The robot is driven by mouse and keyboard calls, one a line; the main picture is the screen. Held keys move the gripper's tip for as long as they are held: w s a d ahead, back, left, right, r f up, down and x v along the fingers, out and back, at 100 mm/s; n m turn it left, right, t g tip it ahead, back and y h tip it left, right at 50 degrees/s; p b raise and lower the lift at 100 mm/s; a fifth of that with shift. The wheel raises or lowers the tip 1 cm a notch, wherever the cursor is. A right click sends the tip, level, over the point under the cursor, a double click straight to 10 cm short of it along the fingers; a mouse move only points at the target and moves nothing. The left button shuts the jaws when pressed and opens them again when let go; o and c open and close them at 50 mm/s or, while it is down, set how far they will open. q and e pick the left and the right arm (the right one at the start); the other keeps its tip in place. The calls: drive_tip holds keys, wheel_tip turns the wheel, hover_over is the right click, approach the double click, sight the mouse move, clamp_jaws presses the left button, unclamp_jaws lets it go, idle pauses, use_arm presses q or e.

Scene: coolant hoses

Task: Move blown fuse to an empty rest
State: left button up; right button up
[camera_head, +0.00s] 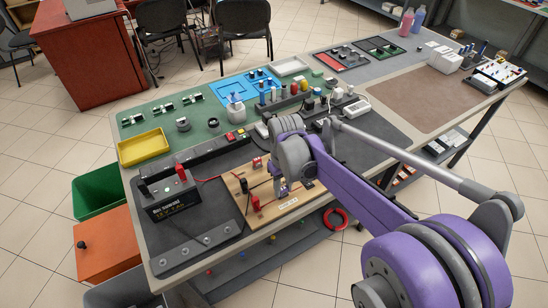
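My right arm comes in from the right, and its gripper (283,190) points down over the wooden board (287,206). The board carries red and black fittings and wires. The gripper's fingers are small and partly hidden by my own wrist, so I cannot tell whether they are open or hold anything. I cannot make out the blown fuse; it may be hidden under the gripper. A dark grey strip with several round seats (197,244) lies at the table's near left; whether these are the rests I cannot tell. My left gripper is not in view.
A black box with a red knob (170,197) stands left of the board, a red wire running between them. A yellow tray (143,147), blue tray (232,88) and a rack of coloured cylinders (287,99) stand farther back. The brown mat (425,100) is mostly clear.

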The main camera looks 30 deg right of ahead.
sight(283, 189)
clamp_jaws()
idle(0.8)
drive_tip(key=shift+r, duration=0.15)
drive_tip(key=shift+r+p, duration=2.1)
drive_tip(key=shift+r, duration=0.8)
